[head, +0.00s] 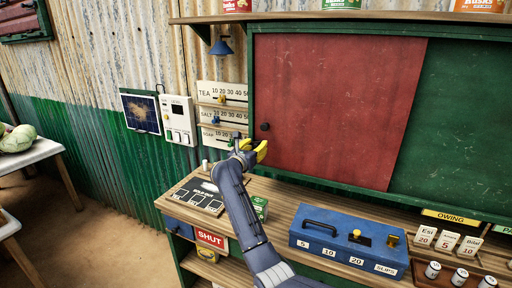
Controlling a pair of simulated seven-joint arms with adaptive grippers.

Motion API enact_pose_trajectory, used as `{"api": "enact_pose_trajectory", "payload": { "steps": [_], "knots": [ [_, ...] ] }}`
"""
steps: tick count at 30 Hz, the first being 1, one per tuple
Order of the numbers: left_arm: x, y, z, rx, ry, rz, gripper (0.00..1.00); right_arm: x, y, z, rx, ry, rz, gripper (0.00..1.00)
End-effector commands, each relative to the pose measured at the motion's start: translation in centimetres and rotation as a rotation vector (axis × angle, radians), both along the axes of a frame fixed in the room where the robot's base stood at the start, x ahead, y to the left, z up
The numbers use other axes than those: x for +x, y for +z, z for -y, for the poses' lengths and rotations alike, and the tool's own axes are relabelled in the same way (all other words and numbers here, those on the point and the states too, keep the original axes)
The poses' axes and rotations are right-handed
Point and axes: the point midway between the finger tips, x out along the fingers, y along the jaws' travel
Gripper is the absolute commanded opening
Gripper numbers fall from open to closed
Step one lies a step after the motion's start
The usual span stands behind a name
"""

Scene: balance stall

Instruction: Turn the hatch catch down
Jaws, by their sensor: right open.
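The hatch is a red panel (335,105) beside a green panel (455,125), in a green frame on the back wall. A round black knob (265,127) sits near the red panel's left edge. I cannot make out a separate catch for certain; part of the frame is hidden behind my gripper. My right gripper (256,149), with yellow fingertips, is open at the lower left of the red panel, just below the knob. It appears apart from the knob, but depth is hard to judge. My left gripper is not in view.
A wooden counter (285,203) runs below, with a blue cash box (345,240), a sign board (197,194) and a green box (259,208). Slider scales (222,93), a white wall box (179,120) and a blue lamp-like fitting (221,46) are left of the hatch.

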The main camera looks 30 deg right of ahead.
Motion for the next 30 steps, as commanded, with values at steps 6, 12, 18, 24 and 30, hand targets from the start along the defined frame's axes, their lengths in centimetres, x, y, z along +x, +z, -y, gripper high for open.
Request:
{"api": "enact_pose_trajectory", "payload": {
  "steps": [6, 12, 18, 24, 30],
  "knots": [
    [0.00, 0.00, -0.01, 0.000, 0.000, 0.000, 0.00, -0.01, 0.02, 0.00, 0.000, 0.000, 0.000, 0.23],
    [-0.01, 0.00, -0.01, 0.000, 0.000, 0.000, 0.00, -0.02, 0.01, -0.01, 0.000, 0.000, 0.000, 0.00],
    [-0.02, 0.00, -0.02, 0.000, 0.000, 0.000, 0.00, -0.02, 0.01, -0.01, 0.000, 0.000, 0.000, 0.00],
    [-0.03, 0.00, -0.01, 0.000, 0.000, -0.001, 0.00, -0.05, -0.24, -0.02, 0.024, 0.000, 0.035, 0.00],
    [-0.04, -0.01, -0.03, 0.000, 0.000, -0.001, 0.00, -0.14, -0.89, 0.01, 0.108, 0.000, 0.160, 0.00]
  ]
}}
